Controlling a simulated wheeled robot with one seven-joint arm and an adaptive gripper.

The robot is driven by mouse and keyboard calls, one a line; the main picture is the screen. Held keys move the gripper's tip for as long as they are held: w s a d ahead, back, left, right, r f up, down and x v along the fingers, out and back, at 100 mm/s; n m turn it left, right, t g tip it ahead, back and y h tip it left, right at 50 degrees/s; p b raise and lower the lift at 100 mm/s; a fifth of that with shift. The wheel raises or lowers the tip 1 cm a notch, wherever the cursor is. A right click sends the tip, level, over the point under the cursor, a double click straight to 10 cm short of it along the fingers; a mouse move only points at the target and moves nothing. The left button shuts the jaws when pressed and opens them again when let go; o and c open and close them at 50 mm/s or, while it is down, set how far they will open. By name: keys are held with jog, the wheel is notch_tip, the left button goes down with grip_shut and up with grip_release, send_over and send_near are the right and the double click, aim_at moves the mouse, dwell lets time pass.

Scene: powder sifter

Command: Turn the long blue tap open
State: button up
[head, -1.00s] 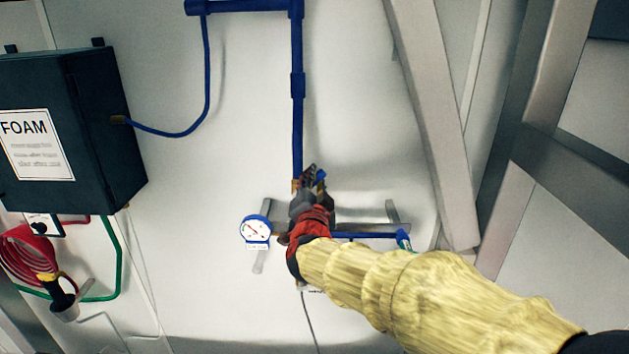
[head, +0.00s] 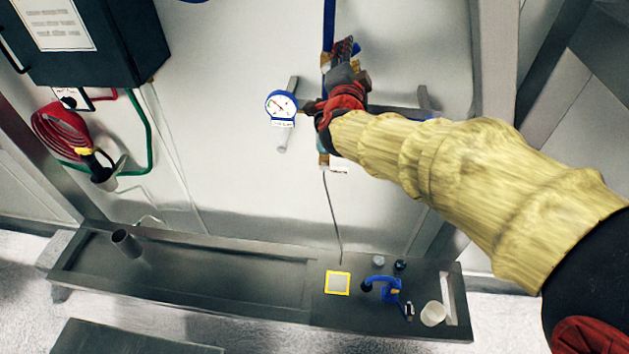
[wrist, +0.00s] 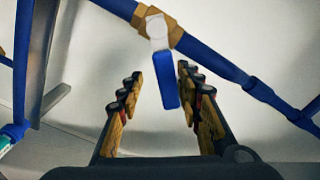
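The long blue tap handle (wrist: 165,86) hangs from a white hub (wrist: 157,30) on a brass valve body (wrist: 146,18), which sits in a blue pipe (wrist: 222,66). In the wrist view my gripper (wrist: 158,92) is open. One finger is on each side of the handle, with visible gaps, and the handle's lower end reaches between the fingertips. In the head view my gripper (head: 343,52) is up against the wall piping, below the vertical blue pipe (head: 329,18). There the gripper hides most of the valve.
A blue-rimmed pressure gauge (head: 281,106) is left of my gripper. A dark box (head: 95,50) and a red hose coil (head: 60,131) are further left. Below, a metal tray (head: 190,268) holds a yellow-framed square (head: 338,283), a blue fitting (head: 384,290) and a white cup (head: 433,313).

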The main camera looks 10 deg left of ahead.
jog(key=s+f+m+b, duration=0.2)
jog(key=s+f+m, duration=0.2)
jog(key=s+m, duration=0.3)
jog(key=s+a+f+n+g+y, duration=0.4)
jog(key=s+a+f+n+g, duration=0.15)
jog(key=f+n, duration=0.4)
jog(key=s+f+n+g+y+b, duration=0.1)
jog(key=s+f+n+g+b, duration=0.2)
jog(key=s+f+n, duration=0.2)
jog(key=shift+s+a+f+n+g, duration=0.15)
jog(key=shift+s+f+n+g, duration=0.2)
jog(key=shift+s+f, duration=1.3)
jog(key=shift+w+f, duration=0.1)
jog(key=shift+w, duration=0.05)
